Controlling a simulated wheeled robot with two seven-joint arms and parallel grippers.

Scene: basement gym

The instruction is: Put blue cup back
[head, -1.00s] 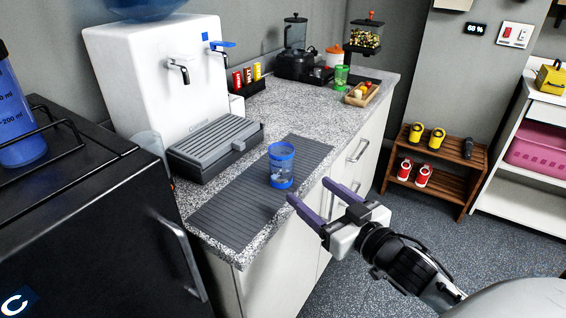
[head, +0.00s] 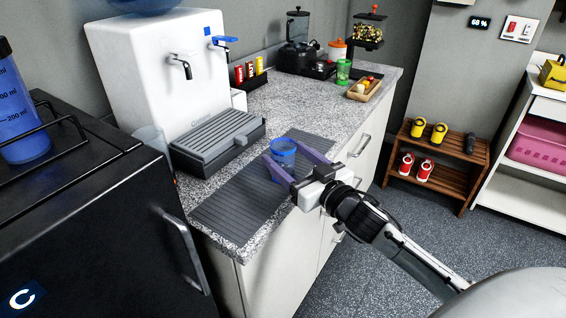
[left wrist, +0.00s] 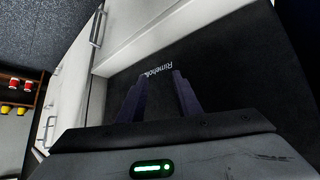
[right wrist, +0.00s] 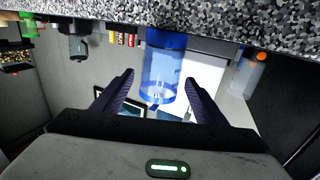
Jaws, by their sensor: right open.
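The blue cup (head: 283,149), see-through with a blue rim, stands upright on the dark ribbed mat (head: 232,212) on the counter. My right gripper (head: 287,155) is open, with one finger on each side of the cup. In the right wrist view, which is upside down, the cup (right wrist: 163,68) shows between the two spread fingers (right wrist: 161,76); I cannot tell whether they touch it.
A white water dispenser (head: 160,75) with a grey drip tray (head: 215,140) stands behind the mat. A black cabinet (head: 90,220) is at the left. A green cup (head: 343,71) and a wooden tray (head: 366,92) stand farther along the counter (head: 300,105).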

